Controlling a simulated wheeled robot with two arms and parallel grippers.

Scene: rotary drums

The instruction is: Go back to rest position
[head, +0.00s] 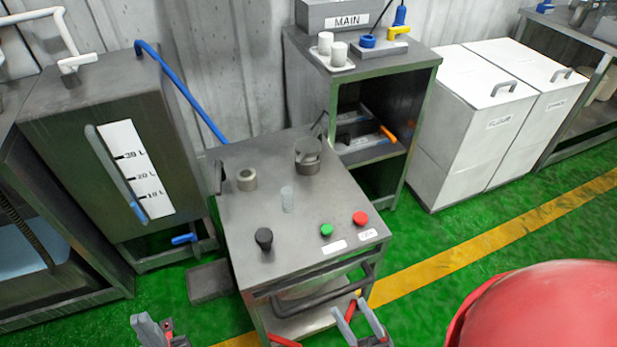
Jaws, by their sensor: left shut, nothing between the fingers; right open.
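My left gripper (158,324) shows at the bottom edge of the head view, left of the metal control cabinet (318,199). It is shut and empty, above the green floor. My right gripper (358,308) is at the bottom centre, in front of the cabinet's front handle bar. It is open, and I see nothing between its fingers. Most of both arms is outside the view. The cabinet top carries a black knob (264,238), a green button (327,230) and a red button (360,218).
A large red rounded body (545,308) fills the bottom right. A tank with a litre gauge (135,168) stands at left. A shelf unit (425,65) and white bins (470,120) stand behind. Green floor with a yellow line (480,246) is clear at right centre.

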